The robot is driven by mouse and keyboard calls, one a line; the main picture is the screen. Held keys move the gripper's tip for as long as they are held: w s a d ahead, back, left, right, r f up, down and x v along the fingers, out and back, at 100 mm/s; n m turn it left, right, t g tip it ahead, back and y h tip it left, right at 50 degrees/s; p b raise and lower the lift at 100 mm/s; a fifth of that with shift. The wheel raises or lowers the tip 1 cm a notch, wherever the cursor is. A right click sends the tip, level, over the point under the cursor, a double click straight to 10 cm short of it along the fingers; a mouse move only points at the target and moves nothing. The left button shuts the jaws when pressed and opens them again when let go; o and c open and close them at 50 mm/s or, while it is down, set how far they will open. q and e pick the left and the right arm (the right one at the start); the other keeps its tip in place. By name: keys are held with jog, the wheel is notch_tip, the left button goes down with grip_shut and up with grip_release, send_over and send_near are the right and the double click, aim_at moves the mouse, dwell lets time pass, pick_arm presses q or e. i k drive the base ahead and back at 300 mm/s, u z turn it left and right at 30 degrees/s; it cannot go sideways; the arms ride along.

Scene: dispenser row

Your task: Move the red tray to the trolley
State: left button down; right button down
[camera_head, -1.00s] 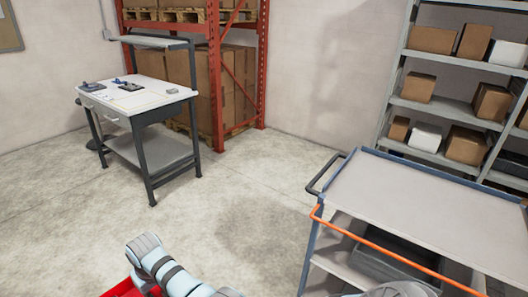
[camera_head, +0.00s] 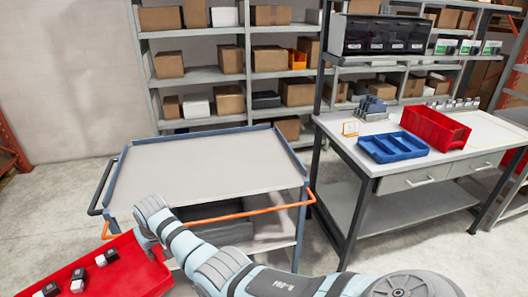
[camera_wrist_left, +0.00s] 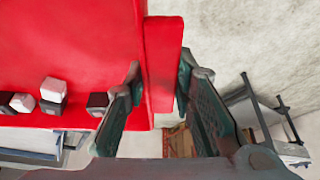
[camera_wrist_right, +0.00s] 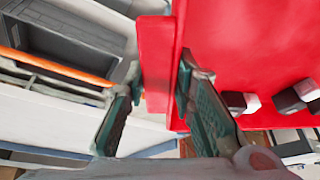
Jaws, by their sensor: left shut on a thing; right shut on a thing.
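The red tray (camera_head: 128,272) is at the lower left of the head view, held in front of the trolley's near left corner. Several small black-and-white items lie in it. My right gripper (camera_wrist_right: 158,88) is shut on one wall of the tray. My left gripper (camera_wrist_left: 158,88) is shut on another wall, seen in the left wrist view; it is outside the head view. The trolley (camera_head: 215,168) has a bare grey top with a blue rim and an orange bar along its near side.
A workbench (camera_head: 470,137) at the right carries a blue tray (camera_head: 392,147) and a red bin (camera_head: 435,127). Shelves with boxes (camera_head: 205,76) stand behind the trolley. Open floor (camera_head: 50,205) shows left of the trolley. A grey bin sits on the trolley's lower shelf.

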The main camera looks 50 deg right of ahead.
aim_at(207, 167)
jog(key=z, duration=1.1)
jog(key=i, duration=1.5)
jog(key=u, duration=0.05)
